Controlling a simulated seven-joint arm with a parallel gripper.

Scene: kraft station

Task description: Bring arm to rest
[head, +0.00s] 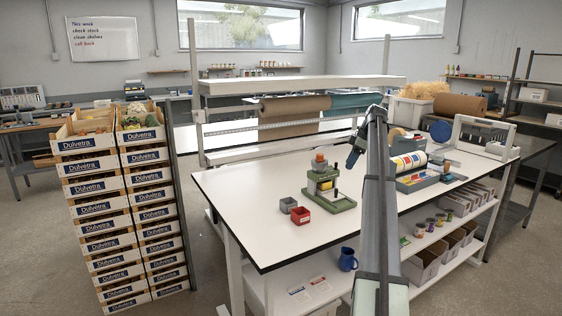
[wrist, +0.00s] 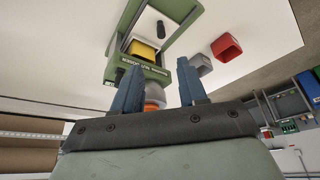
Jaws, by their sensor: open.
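My arm reaches up over the white-topped table (head: 240,205), and my gripper (head: 353,158) hangs above the table, to the right of a green stamping device (head: 345,205). In the wrist view my gripper (wrist: 158,75) has its two blue fingers apart, with nothing seen held between them. The green device (wrist: 122,72) is beyond the fingers there, with a yellow block (wrist: 143,49) in its frame. An orange and grey part (wrist: 155,92) shows between the fingers, apparently farther off. In the head view, orange parts (head: 319,162) top the device.
A red bin (head: 300,217) and a grey bin (head: 288,204) stand left of the device. A tape or label dispenser (head: 410,162) is right of my arm. A blue mug (head: 347,259) is on the lower shelf. Stacked crates (head: 95,210) stand left. The table's left part is clear.

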